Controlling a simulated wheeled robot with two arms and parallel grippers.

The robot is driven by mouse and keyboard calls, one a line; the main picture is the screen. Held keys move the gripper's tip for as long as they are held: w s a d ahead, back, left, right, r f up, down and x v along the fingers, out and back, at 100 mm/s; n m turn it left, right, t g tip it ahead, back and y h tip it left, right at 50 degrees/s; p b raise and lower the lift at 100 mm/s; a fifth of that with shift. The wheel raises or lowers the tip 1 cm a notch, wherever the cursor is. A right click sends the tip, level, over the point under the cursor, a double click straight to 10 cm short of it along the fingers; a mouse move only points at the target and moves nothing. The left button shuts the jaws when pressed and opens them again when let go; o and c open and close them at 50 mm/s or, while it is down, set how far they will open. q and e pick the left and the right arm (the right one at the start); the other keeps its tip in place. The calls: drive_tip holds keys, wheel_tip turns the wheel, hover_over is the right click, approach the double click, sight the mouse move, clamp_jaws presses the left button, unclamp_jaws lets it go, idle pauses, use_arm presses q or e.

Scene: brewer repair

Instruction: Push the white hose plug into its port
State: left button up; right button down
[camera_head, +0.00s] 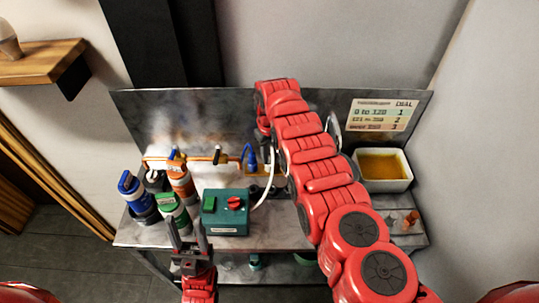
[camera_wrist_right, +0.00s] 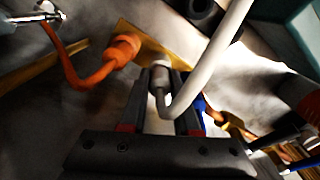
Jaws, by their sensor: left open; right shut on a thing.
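The white hose plug (camera_wrist_right: 158,80) is between the two black fingers of my right gripper (camera_wrist_right: 161,77), which is shut on it. Its tip points at the brass plate (camera_wrist_right: 131,30); the port is hidden behind the tip, and I cannot tell how deep it sits. The white hose (camera_wrist_right: 215,60) bends back from the plug up past the right finger. It also shows in the head view (camera_head: 267,188) beside my red right arm, which hides much of the plate. My left gripper (camera_head: 188,226) is open and empty in front of the bottles, left of the teal box.
An orange plug (camera_wrist_right: 125,47) sits at the plate left of the white one. A blue plug (camera_head: 252,160) stands nearby in the head view. Several bottles (camera_head: 144,203), the teal box (camera_head: 226,213) and a white basin (camera_head: 397,184) of yellow liquid stand on the metal bench (camera_head: 275,236).

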drive_tip(key=shift+f, duration=0.15)
unclamp_jaws()
idle(0.7)
wheel_tip(320, 180, up, 5)
drive_tip(key=p, duration=0.4)
drive_tip(key=shift+r+p, duration=0.7)
drive_tip(key=shift+r, duration=0.35)
